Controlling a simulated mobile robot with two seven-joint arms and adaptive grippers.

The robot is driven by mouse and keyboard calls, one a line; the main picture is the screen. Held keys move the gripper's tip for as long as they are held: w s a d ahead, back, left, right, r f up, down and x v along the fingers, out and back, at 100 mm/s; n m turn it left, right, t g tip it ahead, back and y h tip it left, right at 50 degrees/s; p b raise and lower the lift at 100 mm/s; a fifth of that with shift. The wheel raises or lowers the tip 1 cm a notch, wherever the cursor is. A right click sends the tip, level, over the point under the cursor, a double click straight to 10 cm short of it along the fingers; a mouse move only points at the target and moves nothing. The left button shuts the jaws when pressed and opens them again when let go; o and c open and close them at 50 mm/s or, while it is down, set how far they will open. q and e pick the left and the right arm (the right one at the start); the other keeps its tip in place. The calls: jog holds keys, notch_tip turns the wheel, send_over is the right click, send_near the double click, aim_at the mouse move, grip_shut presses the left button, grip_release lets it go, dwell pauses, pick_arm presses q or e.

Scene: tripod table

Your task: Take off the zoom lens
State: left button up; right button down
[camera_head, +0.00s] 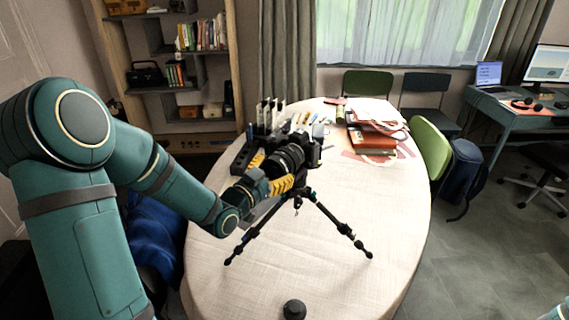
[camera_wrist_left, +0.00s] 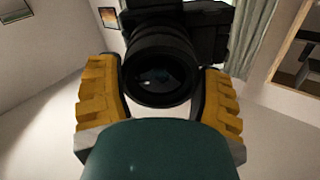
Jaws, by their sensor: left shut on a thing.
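The zoom lens (camera_head: 289,158) is black and sits on the front of a black camera (camera_head: 308,146) on a small black tripod (camera_head: 322,209). The tripod stands on the table. My left gripper (camera_head: 273,174) has yellow fingers on both sides of the lens and is shut on it. In the left wrist view the lens (camera_wrist_left: 162,75) faces me between the yellow fingers (camera_wrist_left: 160,95), with the camera body (camera_wrist_left: 195,28) behind it. The lens and the camera body look joined. My right gripper is not in view.
The round table (camera_head: 375,205) has a pale cloth. A black rack (camera_head: 245,154) stands behind the gripper. Books and papers (camera_head: 372,140) lie at the back right. A small black round thing (camera_head: 294,309) lies at the front. The table's right side is clear.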

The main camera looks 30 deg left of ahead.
pick_arm(q)
jog(key=shift+n, duration=1.5)
jog(key=shift+s+a+b, duration=0.1)
jog(key=shift+s+b, duration=0.25)
jog(key=shift+s, duration=0.35)
jog(key=shift+s, duration=0.2)
jog(key=shift+s+a+b, duration=0.15)
jog(key=shift+s+b, duration=0.1)
jog(key=shift+s, duration=0.85)
jog(key=shift+s+a+b, duration=0.15)
jog(key=shift+s+b, duration=0.05)
jog(key=shift+s, duration=0.85)
